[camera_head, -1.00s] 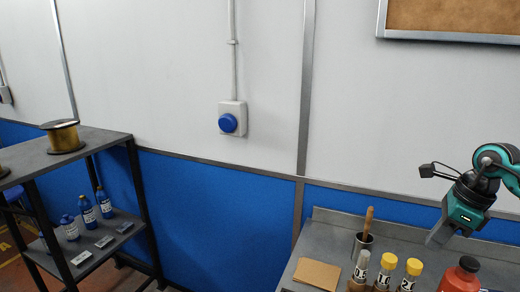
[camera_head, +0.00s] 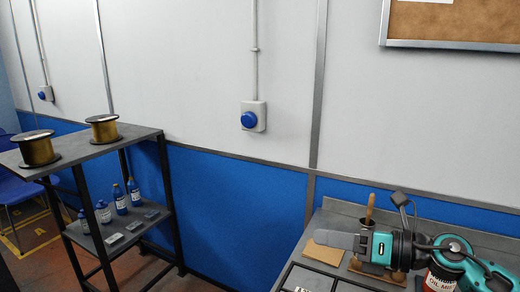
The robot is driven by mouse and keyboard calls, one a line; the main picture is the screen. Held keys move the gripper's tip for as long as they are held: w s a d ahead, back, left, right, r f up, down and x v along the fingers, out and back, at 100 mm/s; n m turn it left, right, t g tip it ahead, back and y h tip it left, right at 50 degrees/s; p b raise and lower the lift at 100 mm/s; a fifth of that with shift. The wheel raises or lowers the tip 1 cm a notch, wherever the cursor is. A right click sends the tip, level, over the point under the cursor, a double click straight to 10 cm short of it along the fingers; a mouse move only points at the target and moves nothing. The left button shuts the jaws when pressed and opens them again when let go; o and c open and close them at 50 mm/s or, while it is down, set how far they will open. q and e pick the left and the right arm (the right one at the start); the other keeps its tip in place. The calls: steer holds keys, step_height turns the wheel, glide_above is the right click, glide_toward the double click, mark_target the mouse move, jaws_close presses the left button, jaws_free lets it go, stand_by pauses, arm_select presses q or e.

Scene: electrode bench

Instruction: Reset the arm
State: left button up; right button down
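My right gripper (camera_head: 338,240) is over the grey bench at the lower right. Its arm comes in from the right edge and its grey fingers point left. The fingers overlap in this view, so I cannot tell whether they are open or shut. No held object shows. The teal and black wrist covers part of the bench items behind it. My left gripper is not in view.
On the bench (camera_head: 340,208) stand a pot with a wooden handle (camera_head: 369,208), a brown sheet (camera_head: 326,256) and a partly hidden red canister (camera_head: 440,283). At left, a dark shelf (camera_head: 100,155) carries two gold spools, with several blue-and-white bottles below.

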steer(key=s+d+f+m+t+h, duration=0.2)
steer(key=d+f+m+t+h, duration=0.35)
steer(key=m, duration=1.05)
steer(key=s+d+f+m+t+h, duration=0.25)
steer(key=m+h, duration=0.65)
steer(key=m, duration=0.6)
steer(key=s+a+f+m+g, duration=0.1)
steer(key=s+f+m+g, duration=0.4)
steer(key=s, duration=0.6)
steer(key=s+f+m+g, duration=0.3)
steer(key=s+f+g, duration=0.45)
steer(key=s, duration=0.25)
steer(key=w+a+f+t+y, duration=0.2)
steer(key=w+a+f+t, duration=0.1)
steer(key=w+f+t, duration=0.4)
step_height(320, 180, down, 2)
steer(key=shift+a+f, duration=0.1)
steer(key=shift+a, duration=0.1)
